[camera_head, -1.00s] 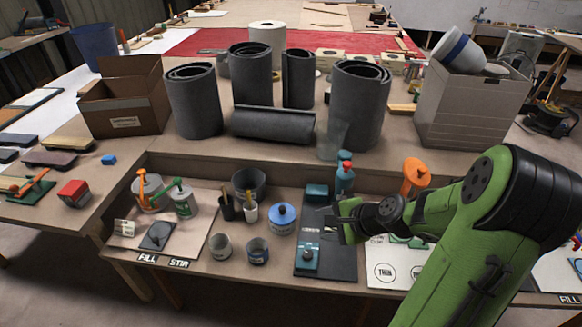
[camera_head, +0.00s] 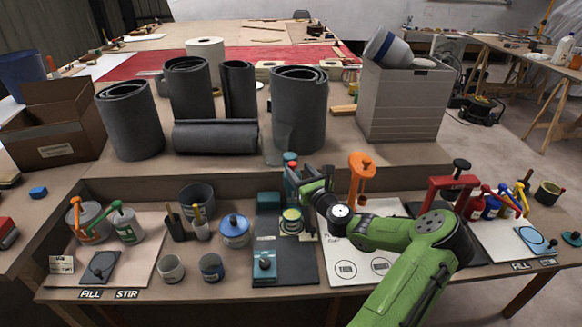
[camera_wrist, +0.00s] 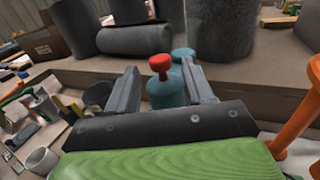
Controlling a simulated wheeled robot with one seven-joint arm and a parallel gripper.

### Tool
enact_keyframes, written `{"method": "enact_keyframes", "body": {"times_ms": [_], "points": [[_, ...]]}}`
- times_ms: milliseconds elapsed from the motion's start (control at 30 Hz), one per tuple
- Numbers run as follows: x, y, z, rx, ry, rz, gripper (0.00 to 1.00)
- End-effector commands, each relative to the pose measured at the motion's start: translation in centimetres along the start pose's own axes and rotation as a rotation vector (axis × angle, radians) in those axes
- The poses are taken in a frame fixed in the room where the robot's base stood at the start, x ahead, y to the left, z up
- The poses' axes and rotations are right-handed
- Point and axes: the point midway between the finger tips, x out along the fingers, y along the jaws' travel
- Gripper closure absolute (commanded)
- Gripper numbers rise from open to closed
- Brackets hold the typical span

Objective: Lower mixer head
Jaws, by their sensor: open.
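The mixer appears to be the dark base plate (camera_head: 292,268) with a teal block (camera_head: 268,200) at its back and a small teal, knobbed part (camera_head: 264,265) at its front. A teal-blue cylinder with a red knob (camera_head: 290,158) stands up at the back right of the plate; I take it for the raised head. In the wrist view its red knob (camera_wrist: 161,64) and teal body (camera_wrist: 166,90) show between my fingers. My gripper (camera_head: 298,178) is open around or just short of it; contact cannot be told. A round, pale-rimmed piece (camera_head: 291,219) sits on the plate below my gripper.
An orange pump-like piece (camera_head: 361,170) stands close right of my gripper. A blue lidded pot (camera_head: 235,230) and cups stand left. Dark grey rolls (camera_head: 300,105) stand on the higher table behind. A red press-like frame (camera_head: 452,190) is at the right.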

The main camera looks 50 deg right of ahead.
Motion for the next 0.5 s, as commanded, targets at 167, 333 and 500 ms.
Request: {"method": "enact_keyframes", "body": {"times_ms": [167,333,500], "points": [[3.8,0.1,-0.2,-0.002,-0.001,0.003,0.48],[5.4,0.0,-0.1,-0.001,0.000,0.001,0.48],[5.5,0.0,0.0,-0.001,0.001,0.001,0.48]]}}
